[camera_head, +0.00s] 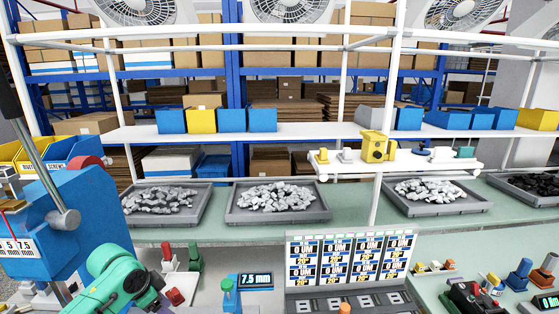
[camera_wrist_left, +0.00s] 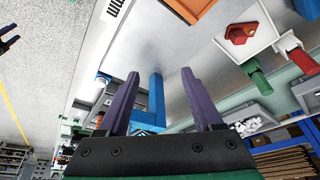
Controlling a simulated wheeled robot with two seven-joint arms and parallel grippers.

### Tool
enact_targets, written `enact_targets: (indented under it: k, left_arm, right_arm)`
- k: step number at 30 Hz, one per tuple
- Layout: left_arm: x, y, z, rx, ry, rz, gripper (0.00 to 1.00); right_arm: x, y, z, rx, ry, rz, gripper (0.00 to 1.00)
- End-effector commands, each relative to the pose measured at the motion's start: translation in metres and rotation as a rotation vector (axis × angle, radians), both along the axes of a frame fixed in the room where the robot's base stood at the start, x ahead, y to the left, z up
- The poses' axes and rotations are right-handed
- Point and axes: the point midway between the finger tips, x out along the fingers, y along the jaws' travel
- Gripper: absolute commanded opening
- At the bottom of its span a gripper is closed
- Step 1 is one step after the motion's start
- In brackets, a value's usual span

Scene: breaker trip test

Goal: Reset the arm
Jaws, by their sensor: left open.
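My left gripper shows in the left wrist view (camera_wrist_left: 160,74) with two purple fingers spread apart and nothing between them. A blue upright part stands beyond the gap between the fingers; I cannot tell whether it touches them. In the head view, a teal jointed part that appears to be my left arm (camera_head: 118,278) is at the lower left, beside a blue machine (camera_head: 85,215) with a long grey lever. My left fingertips cannot be made out in the head view. My right gripper is not identifiable; a dark forked shape at the left edge of the wrist view is unclear.
Red (camera_head: 168,256) and green (camera_head: 194,257) upright parts are close by the arm. Grey trays (camera_head: 278,217) of metal pieces line the bench behind. Small fixtures crowd the right.

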Motion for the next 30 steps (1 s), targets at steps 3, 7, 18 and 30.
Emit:
enact_targets:
  k: [3, 7, 18, 30]
  left_arm:
    - [-0.016, -0.028, -0.024, 0.000, 0.011, -0.020, 0.67]
    - [-0.038, -0.058, -0.048, -0.005, 0.010, -0.017, 0.67]
    - [-0.122, -0.095, -0.081, -0.040, -0.005, 0.215, 0.67]
    - [-0.210, -0.043, -0.092, 0.047, 0.038, 0.625, 0.67]
  right_arm:
    - [0.009, 0.003, 0.000, 0.004, -0.014, 0.000, 0.64]
    - [0.017, 0.011, 0.001, 0.016, -0.028, -0.003, 0.64]
    - [0.002, 0.011, -0.001, 0.015, -0.004, -0.003, 0.64]
    - [0.006, 0.008, -0.005, 0.011, -0.011, -0.001, 0.64]
